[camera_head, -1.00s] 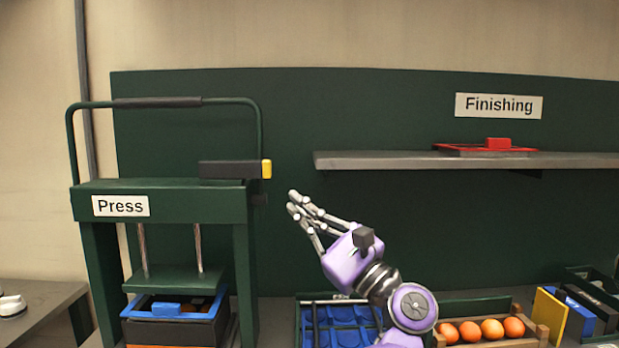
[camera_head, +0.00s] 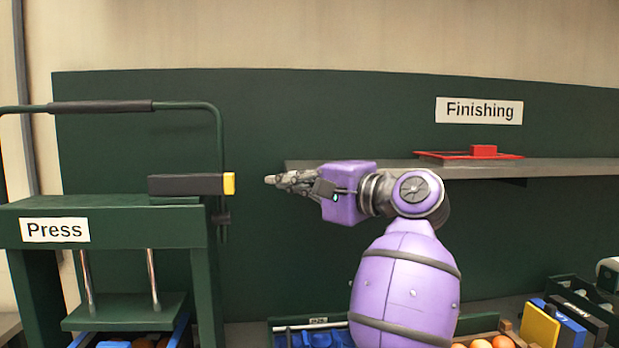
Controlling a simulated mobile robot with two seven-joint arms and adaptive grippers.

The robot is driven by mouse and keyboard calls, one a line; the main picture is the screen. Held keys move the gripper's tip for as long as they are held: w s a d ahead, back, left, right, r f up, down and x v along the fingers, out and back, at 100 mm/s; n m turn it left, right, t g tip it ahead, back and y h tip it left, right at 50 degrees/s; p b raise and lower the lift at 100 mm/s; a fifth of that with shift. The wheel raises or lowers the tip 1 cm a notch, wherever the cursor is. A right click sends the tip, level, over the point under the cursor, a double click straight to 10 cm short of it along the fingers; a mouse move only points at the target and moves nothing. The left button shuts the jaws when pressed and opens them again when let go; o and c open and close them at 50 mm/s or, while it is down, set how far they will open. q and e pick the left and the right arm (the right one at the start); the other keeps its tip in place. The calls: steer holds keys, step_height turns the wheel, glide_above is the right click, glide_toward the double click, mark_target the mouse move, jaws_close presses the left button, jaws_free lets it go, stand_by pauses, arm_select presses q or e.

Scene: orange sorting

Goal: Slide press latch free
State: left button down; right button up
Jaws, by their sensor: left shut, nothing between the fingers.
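The press (camera_head: 110,209) is a dark green frame at the left, with a hoop-shaped handle (camera_head: 100,106) above it. Its latch is a black bar (camera_head: 185,185) lying level on the top beam, with a yellow end (camera_head: 229,183) pointing right. My left gripper (camera_head: 268,180) is shut and empty. It points left at about the latch's height, with a small gap in the picture between its fingertips and the yellow end. I cannot judge the depth between them. My right gripper is not in view.
The Finishing shelf (camera_head: 565,169) with a red tray (camera_head: 445,156) is behind my arm. Below are a blue-lined crate (camera_head: 280,340), oranges (camera_head: 502,342), and yellow (camera_head: 540,324) and blue (camera_head: 572,325) pieces at the right. A blue-rimmed box (camera_head: 180,333) sits under the press plate.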

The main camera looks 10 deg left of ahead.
arm_select(q)
steer(key=a+p, duration=0.1)
steer(key=a, duration=0.4)
steer(key=shift+a+p, duration=0.2)
steer(key=shift+p, duration=0.2)
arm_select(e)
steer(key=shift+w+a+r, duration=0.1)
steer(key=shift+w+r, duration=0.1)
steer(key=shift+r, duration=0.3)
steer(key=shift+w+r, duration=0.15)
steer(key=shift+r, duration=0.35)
arm_select(q)
steer(key=shift+s+a, duration=0.1)
